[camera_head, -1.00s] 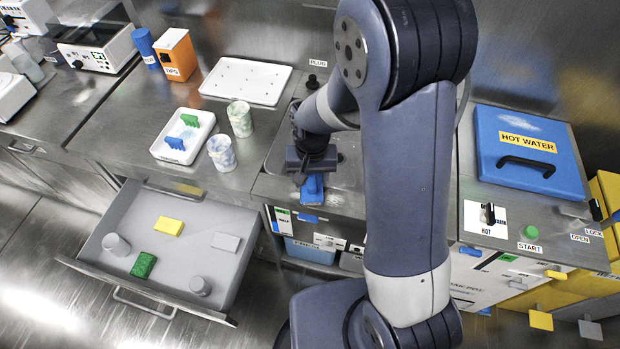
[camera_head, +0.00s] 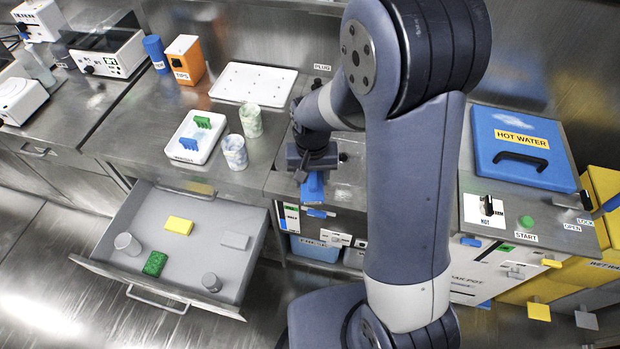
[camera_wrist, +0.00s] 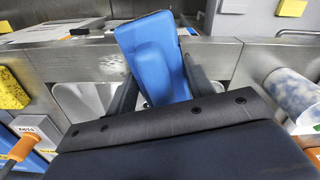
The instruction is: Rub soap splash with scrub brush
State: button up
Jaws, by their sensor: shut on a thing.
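My gripper (camera_head: 312,172) points down at the front edge of the sink counter, left of my arm's upper link. It is shut on a blue block-like thing, which I take for the scrub brush (camera_head: 313,189). In the wrist view the blue brush (camera_wrist: 155,60) sits between the two dark fingers; no bristles can be made out. A pale whitish smear (camera_head: 515,121), perhaps the soap splash, lies on the blue hot water lid (camera_head: 485,165) on the right counter, well away from the brush.
An open drawer (camera_head: 205,283) at lower left holds sponge-like blocks and small cups. A white tray (camera_head: 177,155) with green and blue racks and two marbled cups (camera_head: 235,152) stand on the counter. A black handle (camera_head: 521,158) rises from the lid. My arm hides the middle counter.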

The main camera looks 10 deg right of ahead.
jog(key=shift+r+p, duration=1.2)
jog(key=shift+r, duration=0.75)
jog(key=shift+d+f, duration=0.1)
jog(key=shift+f, duration=0.05)
